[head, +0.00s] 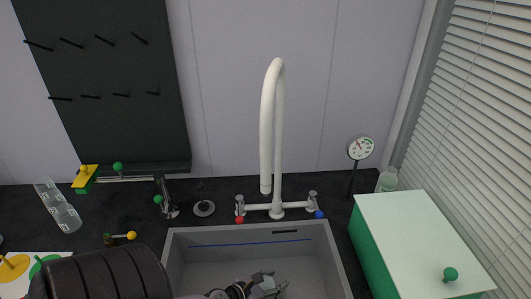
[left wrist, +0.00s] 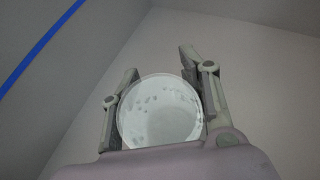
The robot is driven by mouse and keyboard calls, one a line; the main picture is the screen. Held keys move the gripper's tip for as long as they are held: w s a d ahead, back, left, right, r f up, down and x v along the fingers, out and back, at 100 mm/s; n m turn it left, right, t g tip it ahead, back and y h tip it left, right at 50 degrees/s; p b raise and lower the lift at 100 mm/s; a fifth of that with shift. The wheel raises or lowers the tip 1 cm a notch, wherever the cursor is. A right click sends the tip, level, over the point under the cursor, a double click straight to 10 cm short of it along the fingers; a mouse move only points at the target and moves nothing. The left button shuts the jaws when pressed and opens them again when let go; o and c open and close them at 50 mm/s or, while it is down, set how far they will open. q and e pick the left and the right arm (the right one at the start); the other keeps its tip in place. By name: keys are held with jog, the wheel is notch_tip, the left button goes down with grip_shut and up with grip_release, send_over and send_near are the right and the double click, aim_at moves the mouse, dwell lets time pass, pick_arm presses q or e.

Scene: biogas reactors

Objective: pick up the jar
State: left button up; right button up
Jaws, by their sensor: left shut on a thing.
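In the left wrist view, a round, whitish, translucent jar (left wrist: 160,112) with small darker specks sits between the two fingers of my left gripper (left wrist: 158,66). A finger lies along each side of it, and the gripper is shut on it. In the head view my left gripper (head: 264,284) is low in the grey sink (head: 195,259), near the bottom edge of the picture. The jar cannot be made out there. I cannot tell whether the jar touches the sink floor. My right gripper is not in view.
A white tap (head: 268,130) arches over the sink's back edge. A green box with a pale top (head: 425,235) stands right of the sink. A clear greenish container (head: 387,180) and a dial gauge (head: 360,149) stand behind it. A clear rack (head: 58,206) lies at left.

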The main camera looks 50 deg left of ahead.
pick_arm(q)
grip_shut()
jog(key=shift+r, duration=0.1)
notch_tip(320, 180, up, 22)
jog(key=p, duration=1.7)
